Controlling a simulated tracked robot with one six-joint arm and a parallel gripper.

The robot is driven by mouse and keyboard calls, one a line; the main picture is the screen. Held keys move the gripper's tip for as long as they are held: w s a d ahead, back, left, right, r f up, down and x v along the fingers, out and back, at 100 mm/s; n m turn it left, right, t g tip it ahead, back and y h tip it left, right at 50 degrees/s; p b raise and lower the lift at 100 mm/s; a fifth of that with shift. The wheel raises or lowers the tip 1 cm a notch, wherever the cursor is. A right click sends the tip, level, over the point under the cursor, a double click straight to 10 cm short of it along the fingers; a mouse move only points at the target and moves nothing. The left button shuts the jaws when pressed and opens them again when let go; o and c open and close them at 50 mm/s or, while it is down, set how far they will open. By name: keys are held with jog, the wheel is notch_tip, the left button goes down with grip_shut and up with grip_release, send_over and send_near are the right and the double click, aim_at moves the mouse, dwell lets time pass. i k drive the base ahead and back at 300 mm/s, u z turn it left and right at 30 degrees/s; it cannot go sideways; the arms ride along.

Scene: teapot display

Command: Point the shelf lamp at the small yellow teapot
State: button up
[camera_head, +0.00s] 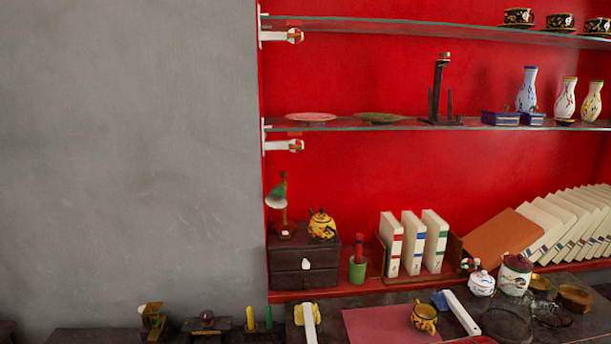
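The small shelf lamp (280,203) has a green shade and a brown stand. It stands on the left of a dark drawer box on the bottom shelf. Its shade tilts down and to the left, with the pale opening turned away from the teapot. The small yellow teapot (321,226) with dark markings stands on the same box, just right of the lamp and apart from it. My gripper is not in view.
The dark drawer box (305,265) has a white knob. A green cup (357,269) holding a red item and upright books (412,242) stand to its right. A glass shelf (350,124) runs above. A yellow-brown pot (424,318) stands on the cluttered table below. The grey wall is bare.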

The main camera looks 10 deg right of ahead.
aim_at(276, 199)
jog(key=z, duration=1.05)
jog(key=k, duration=0.85)
jog(key=u, duration=0.95)
jog(key=i, duration=1)
jog(key=u, duration=0.05)
